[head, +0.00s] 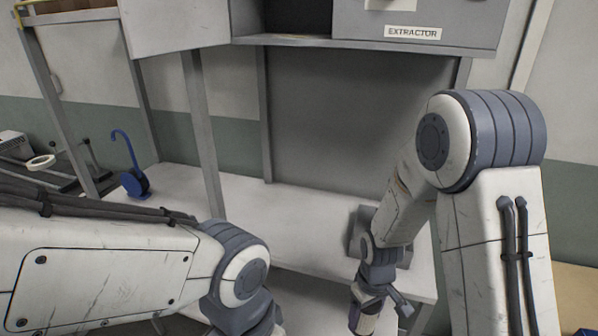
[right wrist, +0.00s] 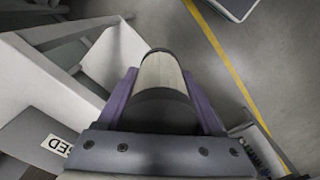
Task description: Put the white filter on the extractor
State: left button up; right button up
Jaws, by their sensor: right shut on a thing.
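My right gripper (head: 369,308) is low at the front edge of the white table in the head view. It is shut on a cylinder with a pale band and dark ends, which I take as the white filter (right wrist: 160,72). In the right wrist view the purple fingers clasp its two sides, and it is held clear above the floor. The extractor (head: 412,60) is the grey cabinet with the "EXTRACTOR" label, high at the upper right; its upper part is cut off. My left arm comes in from the left, and its gripper is below the picture.
The white table (head: 290,205) is largely bare. A blue hooked object (head: 133,180) stands at its left, and a grey box (head: 358,228) is partly behind my right arm. Frame posts (head: 203,140) rise at the left.

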jog(key=d+f+m, duration=0.1)
jog(key=d+m, duration=0.1)
jog(key=w+d+f+m, duration=0.1)
jog(key=f+m, duration=0.1)
jog(key=m, duration=0.1)
jog(key=shift+d+f, duration=0.3)
jog(key=shift+d, duration=0.1)
